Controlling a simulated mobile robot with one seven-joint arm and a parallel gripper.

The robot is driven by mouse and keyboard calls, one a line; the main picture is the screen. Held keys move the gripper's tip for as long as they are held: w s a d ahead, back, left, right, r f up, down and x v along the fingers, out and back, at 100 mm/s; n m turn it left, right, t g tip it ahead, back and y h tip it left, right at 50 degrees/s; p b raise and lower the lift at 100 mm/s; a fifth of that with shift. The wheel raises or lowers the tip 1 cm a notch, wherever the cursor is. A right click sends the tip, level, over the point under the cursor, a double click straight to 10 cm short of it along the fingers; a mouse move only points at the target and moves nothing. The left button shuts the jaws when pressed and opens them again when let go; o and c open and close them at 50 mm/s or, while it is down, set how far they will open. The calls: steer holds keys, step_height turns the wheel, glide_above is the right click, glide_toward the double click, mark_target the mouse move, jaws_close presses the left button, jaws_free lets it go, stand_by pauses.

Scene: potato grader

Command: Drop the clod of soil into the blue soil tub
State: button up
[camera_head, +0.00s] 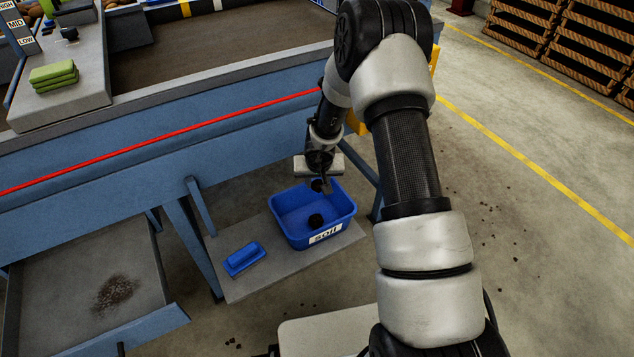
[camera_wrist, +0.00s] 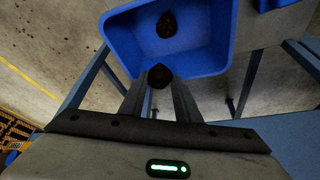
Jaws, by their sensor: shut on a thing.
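The blue soil tub (camera_head: 284,231), labelled "soil", sits on a grey shelf beside the machine. It also shows in the wrist view (camera_wrist: 212,52), beyond my fingers. My gripper (camera_head: 323,187) is over the far part of the tub and points down. It is shut on a dark brown clod of soil (camera_wrist: 160,76), which sits between the fingertips. In the head view the held clod (camera_head: 317,185) is partly hidden by the gripper. A second dark lump (camera_head: 316,220) lies on the tub floor, and it also shows in the wrist view (camera_wrist: 167,24).
A blue brush-like object (camera_head: 244,259) lies on the shelf (camera_head: 240,288) left of the tub. The blue machine frame (camera_head: 130,170) with a red line stands behind. A green folded cloth (camera_head: 53,74) lies on a ledge at upper left. A tray (camera_head: 60,290) holds loose soil.

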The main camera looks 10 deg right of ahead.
steer(key=shift+f+b, duration=1.2)
steer(key=shift+f, duration=0.15)
steer(key=o, duration=1.1)
steer(key=d+p+v, duration=0.1)
steer(key=p+v, duration=0.8)
steer(key=v, duration=0.8)
steer(key=shift+a+r, duration=0.25)
steer(key=shift+a, duration=0.2)
